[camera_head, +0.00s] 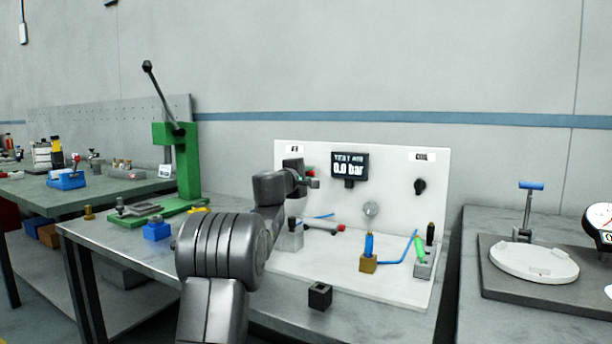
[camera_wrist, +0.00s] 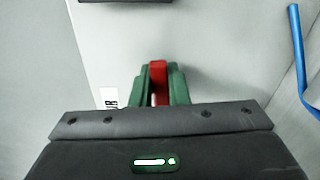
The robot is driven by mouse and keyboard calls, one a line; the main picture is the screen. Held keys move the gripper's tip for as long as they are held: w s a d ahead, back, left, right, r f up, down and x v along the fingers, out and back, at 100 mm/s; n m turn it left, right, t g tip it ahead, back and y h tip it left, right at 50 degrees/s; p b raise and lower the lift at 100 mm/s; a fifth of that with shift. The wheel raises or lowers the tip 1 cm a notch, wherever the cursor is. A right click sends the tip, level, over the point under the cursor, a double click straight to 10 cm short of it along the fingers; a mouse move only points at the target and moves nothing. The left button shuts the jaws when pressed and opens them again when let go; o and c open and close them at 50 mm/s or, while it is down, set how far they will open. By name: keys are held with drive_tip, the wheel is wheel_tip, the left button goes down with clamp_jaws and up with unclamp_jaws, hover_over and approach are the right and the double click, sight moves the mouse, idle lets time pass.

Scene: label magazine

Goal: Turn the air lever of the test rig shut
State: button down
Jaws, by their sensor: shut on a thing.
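The red air lever (camera_wrist: 158,78) shows in the wrist view between the two green fingers of my gripper (camera_wrist: 159,88), which is shut on it. The lever's lower part and its pivot are hidden by the fingers and the gripper body. In the head view, my gripper (camera_head: 312,181) is at the left part of the test rig's white back panel (camera_head: 390,160), with a small bit of red beside it. The rig's display (camera_head: 349,167) reads 0.0 bar. The lever's exact angle cannot be told in the head view.
A black knob (camera_head: 420,187) sits on the panel's right. Below stand a blue-topped brass fitting (camera_head: 368,262), a green connector (camera_head: 420,247) and a blue hose (camera_head: 398,258). A black block (camera_head: 320,295) is at the bench front. A green press (camera_head: 182,165) stands left.

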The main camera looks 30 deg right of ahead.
drive_tip(key=c, duration=1.4)
unclamp_jaws()
drive_tip(key=b+v, duration=0.2)
drive_tip(key=v, duration=1.1)
drive_tip(key=shift+s+a+b, duration=0.25)
drive_tip(key=shift+s+b, duration=0.05)
